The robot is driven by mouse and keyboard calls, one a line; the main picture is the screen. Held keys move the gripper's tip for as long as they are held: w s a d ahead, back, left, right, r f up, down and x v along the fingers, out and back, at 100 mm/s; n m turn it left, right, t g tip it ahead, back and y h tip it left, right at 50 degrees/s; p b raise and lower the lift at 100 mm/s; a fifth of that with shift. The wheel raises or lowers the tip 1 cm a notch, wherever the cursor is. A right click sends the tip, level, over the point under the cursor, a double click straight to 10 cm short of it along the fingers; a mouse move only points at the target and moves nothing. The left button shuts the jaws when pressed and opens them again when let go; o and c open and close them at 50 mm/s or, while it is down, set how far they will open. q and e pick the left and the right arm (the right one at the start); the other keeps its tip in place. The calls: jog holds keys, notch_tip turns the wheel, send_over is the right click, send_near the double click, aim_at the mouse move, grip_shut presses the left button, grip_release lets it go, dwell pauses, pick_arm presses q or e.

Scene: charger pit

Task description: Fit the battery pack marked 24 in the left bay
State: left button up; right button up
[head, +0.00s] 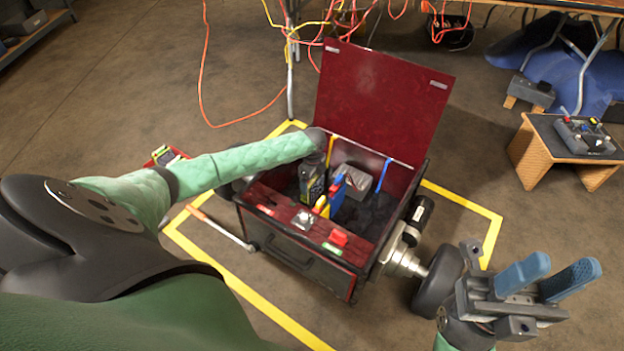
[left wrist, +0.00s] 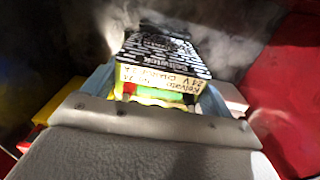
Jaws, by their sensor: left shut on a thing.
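The battery pack (left wrist: 165,50) is dark with a white printed pattern; its near end carries a label with handwriting that includes "24 V". My left gripper (left wrist: 155,92) is shut on it, with pale blue fingers at either side. In the head view the pack (head: 312,178) is upright under my left wrist, inside the left part of the open red box (head: 300,247). Its lower end is hidden, so I cannot tell whether it is seated. My right gripper (head: 546,278) is open and empty, to the right of the box.
The raised red lid (head: 380,95) stands behind the box. Blue and yellow parts (head: 335,190) and a grey block (head: 352,181) are right of the pack. A red button (head: 338,238) is on the front panel. A wheel (head: 438,280) lies between box and right gripper.

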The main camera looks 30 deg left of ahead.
pick_arm(q)
jog(key=o, duration=1.8)
jog(key=shift+o, duration=0.2)
jog(key=shift+f, duration=0.15)
jog(key=shift+w+r+p, duration=0.1)
jog(key=shift+r+p, duration=0.95)
jog(key=shift+r, duration=2.9)
